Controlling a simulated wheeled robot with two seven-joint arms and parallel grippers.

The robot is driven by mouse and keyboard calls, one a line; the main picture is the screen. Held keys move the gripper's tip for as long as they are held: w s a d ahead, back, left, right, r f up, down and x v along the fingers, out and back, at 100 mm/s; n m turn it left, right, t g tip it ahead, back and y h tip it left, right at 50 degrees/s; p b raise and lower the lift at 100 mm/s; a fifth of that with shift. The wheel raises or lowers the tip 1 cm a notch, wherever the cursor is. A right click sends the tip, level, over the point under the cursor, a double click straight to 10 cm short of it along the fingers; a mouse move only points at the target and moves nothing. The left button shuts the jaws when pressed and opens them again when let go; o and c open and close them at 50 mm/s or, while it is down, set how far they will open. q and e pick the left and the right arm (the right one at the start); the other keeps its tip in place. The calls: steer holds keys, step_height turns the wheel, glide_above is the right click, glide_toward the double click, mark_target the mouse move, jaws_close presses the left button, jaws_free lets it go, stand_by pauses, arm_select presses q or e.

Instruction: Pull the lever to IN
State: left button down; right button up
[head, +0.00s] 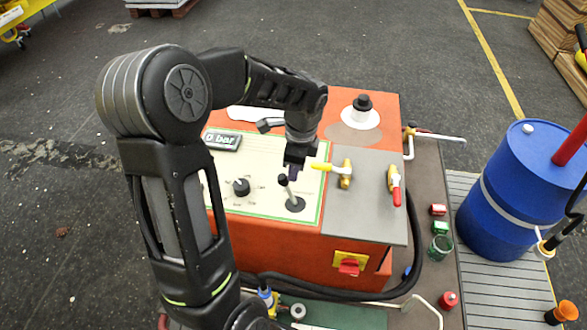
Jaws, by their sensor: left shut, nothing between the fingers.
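The lever (291,192) stands on the control panel (262,209) of an orange machine. It has a black knob on a thin shaft rising from a dark round base, and it leans up and to the left in the picture. My left gripper (295,172) is shut and empty, pointing down just above and beside the lever's knob. Whether it touches the knob I cannot tell. An IN marking is not readable here. My right gripper is not in view.
A black rotary knob (241,187) and a display (222,140) sit on the panel. Valves with yellow (345,173) and red (395,185) handles stand right of it. A red switch (350,264) is on the front. A blue barrel (520,190) stands at right.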

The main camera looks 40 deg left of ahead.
arm_select(q)
steer(key=shift+s+a+f, duration=0.1)
steer(key=shift+s+a, duration=0.25)
steer(key=shift+a, duration=0.25)
steer(key=shift+s+a+f, duration=0.1)
steer(key=shift+s+a, duration=0.2)
steer(key=shift+a, duration=0.25)
steer(key=shift+d+r, duration=0.1)
step_height(320, 180, up, 13)
steer(key=d+p, duration=0.1)
steer(key=d, duration=0.1)
steer(key=shift+w+d+f, duration=0.2)
steer(key=shift+d, duration=0.1)
